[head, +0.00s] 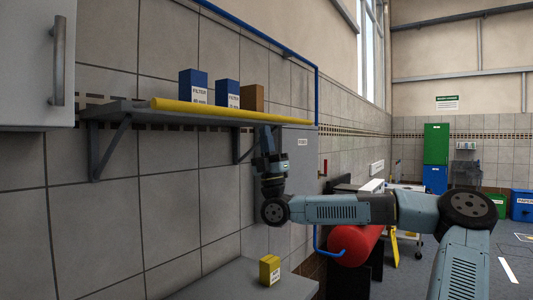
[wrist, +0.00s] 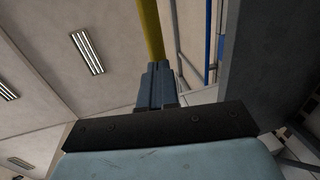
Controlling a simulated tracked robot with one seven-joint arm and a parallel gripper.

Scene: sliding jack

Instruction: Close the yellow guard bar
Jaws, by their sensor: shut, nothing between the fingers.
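The yellow guard bar (head: 225,111) runs along the front edge of the wall shelf, lying level from the shelf's left part to its right end. My gripper (head: 266,131) points up from below and its tips are just under the right half of the bar. In the wrist view the shut blue-grey fingers (wrist: 156,68) stand in front of the bar (wrist: 150,28), which rises beyond them to the top of the picture. I cannot tell whether the tips touch the bar. The fingers hold nothing.
On the shelf (head: 100,110) stand two blue filter boxes (head: 194,86) (head: 227,94) and a brown box (head: 252,97). Brackets support the shelf. A white cabinet (head: 30,60) hangs at left. A yellow box (head: 269,270) sits on a grey surface below. A red cylinder (head: 356,245) lies behind my arm.

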